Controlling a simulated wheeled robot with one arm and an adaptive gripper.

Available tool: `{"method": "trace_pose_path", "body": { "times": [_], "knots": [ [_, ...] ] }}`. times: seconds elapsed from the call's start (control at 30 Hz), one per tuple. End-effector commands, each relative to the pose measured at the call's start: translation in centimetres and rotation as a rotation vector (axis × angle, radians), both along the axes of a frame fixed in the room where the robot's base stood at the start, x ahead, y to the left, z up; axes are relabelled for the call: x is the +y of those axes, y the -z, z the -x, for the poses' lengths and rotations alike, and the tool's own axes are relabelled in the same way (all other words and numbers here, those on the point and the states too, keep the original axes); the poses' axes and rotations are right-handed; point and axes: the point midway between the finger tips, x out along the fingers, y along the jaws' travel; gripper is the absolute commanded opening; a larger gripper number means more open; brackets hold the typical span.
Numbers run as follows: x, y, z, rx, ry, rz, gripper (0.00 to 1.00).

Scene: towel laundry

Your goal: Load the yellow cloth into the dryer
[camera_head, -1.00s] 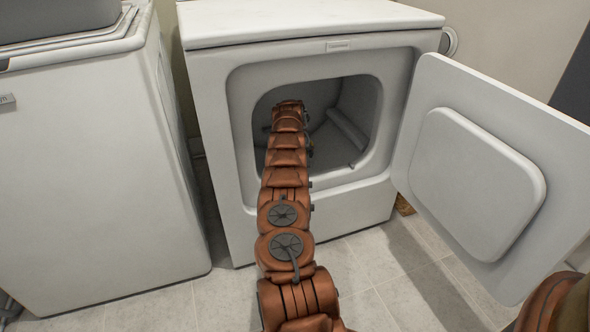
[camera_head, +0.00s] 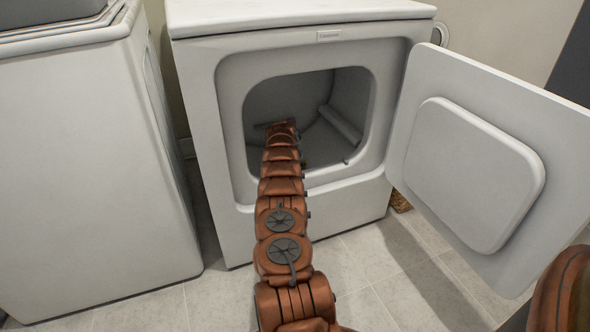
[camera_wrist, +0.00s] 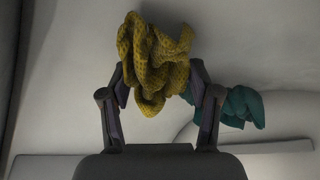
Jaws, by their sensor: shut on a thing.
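The yellow cloth (camera_wrist: 152,55) is bunched between the fingers of my gripper (camera_wrist: 158,90) in the wrist view. My gripper is shut on it. In the head view my arm reaches through the round-cornered opening of the white dryer (camera_head: 340,190), and its end is inside the drum (camera_head: 345,100). The gripper and the yellow cloth are hidden behind the arm in the head view. The dryer door (camera_head: 470,170) is swung wide open to the right.
A teal cloth (camera_wrist: 242,107) lies inside the drum, just right of my gripper's right finger. A drum vane (camera_head: 340,124) sticks out from the drum wall. A white washer (camera_head: 90,170) stands left of the dryer. Tiled floor (camera_head: 370,265) is clear in front.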

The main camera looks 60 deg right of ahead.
Motion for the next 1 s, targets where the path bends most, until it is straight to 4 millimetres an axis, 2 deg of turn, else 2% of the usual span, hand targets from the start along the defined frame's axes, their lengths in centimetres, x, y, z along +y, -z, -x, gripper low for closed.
{"method": "trace_pose_path", "body": {
  "times": [0.27,0.3,0.5,0.87,1.0],
  "knots": [
    [0.0,0.26,-0.02,0.0,-0.001,0.0,0.21],
    [-0.01,0.25,-0.02,0.0,-0.001,0.0,0.66],
    [-0.01,0.24,-0.01,0.0,-0.001,0.0,0.87],
    [-0.02,0.14,0.0,0.0,-0.001,0.001,0.87],
    [0.13,-0.55,-0.03,0.0,-0.001,0.001,0.87]
  ]
}}
